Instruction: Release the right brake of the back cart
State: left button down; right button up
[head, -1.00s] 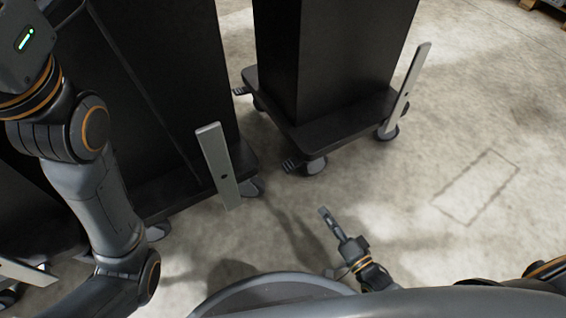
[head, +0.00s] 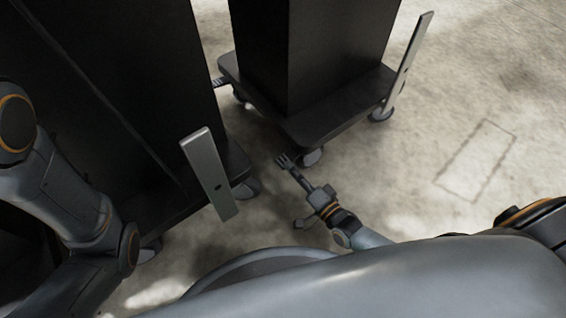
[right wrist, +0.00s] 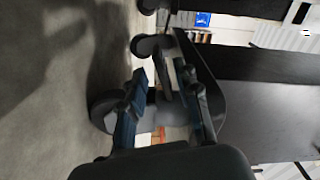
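The back cart, a tall black box on a dark wheeled base (head: 345,112), stands at upper centre in the head view. Its near corner has a caster (head: 313,157). My right gripper (head: 284,160) is low beside this corner, its fingertips close to the caster and over the place of the brake pedal there. The right wrist view shows two fingers (right wrist: 164,85) apart, with the caster wheel (right wrist: 103,108) and dark parts around it behind them. I cannot tell whether they touch the pedal. Another pedal (head: 219,82) shows at the cart's left corner. My left gripper is out of view.
Another black cart (head: 150,90) stands close on the left, with an upright grey plate (head: 209,175) at its corner. A similar grey plate (head: 408,65) rises from the back cart's right side. The floor to the right is clear, with a marked rectangle (head: 476,160).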

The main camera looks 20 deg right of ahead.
aim_at(283, 159)
jog(key=b+x, duration=0.1)
jog(key=x, duration=0.4)
jog(key=shift+b, duration=0.4)
grip_shut()
